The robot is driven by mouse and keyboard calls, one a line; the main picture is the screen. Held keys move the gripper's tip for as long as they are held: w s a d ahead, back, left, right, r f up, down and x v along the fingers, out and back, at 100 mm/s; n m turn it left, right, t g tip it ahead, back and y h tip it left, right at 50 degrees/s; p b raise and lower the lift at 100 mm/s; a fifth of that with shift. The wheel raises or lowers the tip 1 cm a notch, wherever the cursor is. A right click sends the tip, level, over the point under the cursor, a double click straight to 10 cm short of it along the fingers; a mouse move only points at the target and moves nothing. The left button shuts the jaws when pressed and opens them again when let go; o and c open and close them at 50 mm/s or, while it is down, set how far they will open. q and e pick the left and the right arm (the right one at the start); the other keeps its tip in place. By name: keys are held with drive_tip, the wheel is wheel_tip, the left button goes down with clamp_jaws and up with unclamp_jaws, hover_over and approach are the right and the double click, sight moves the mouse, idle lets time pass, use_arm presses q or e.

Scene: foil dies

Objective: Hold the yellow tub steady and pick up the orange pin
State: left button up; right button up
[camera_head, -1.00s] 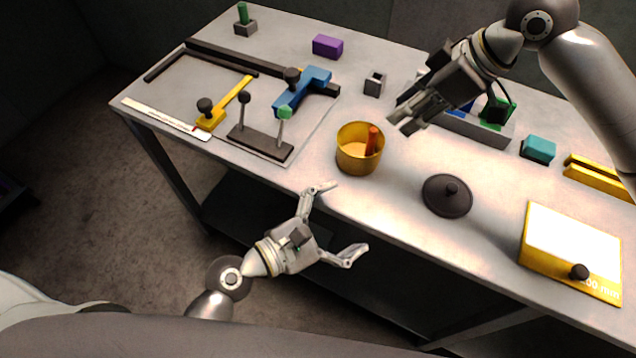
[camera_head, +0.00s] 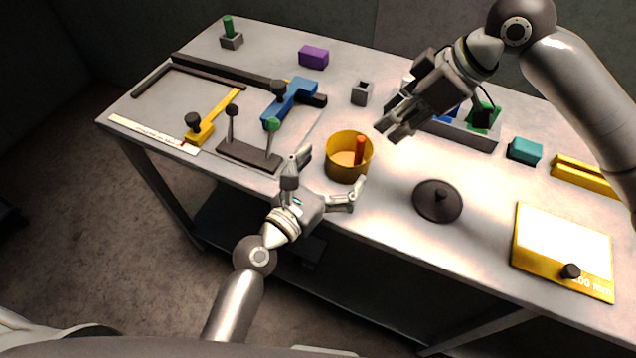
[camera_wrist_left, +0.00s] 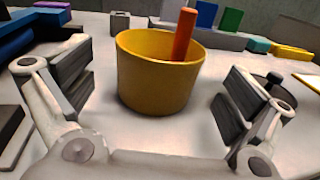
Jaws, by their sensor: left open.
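The yellow tub (camera_head: 345,174) stands upright and without a lid near the table's front edge; it also shows in the left wrist view (camera_wrist_left: 152,82). The orange pin (camera_head: 361,149) stands inside it, leaning on the right side, its top above the rim; it shows in the left wrist view (camera_wrist_left: 184,32). My left gripper (camera_head: 331,170) is open in front of the tub. In the left wrist view its fingers (camera_wrist_left: 158,88) are left and right of the tub, with gaps. My right gripper (camera_head: 393,128) hovers right of and behind the tub, with nothing visible in it; its jaw gap is unclear.
A dark round lid (camera_head: 437,202) lies right of the tub. A dark base with two knobbed levers (camera_head: 248,157) stands close on the left. A grey tray with coloured blocks (camera_head: 470,134) is behind my right gripper. A yellow-framed white block (camera_head: 563,245) sits at right.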

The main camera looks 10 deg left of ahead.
sight(359, 155)
use_arm(q)
drive_tip(key=shift+x, duration=1.55)
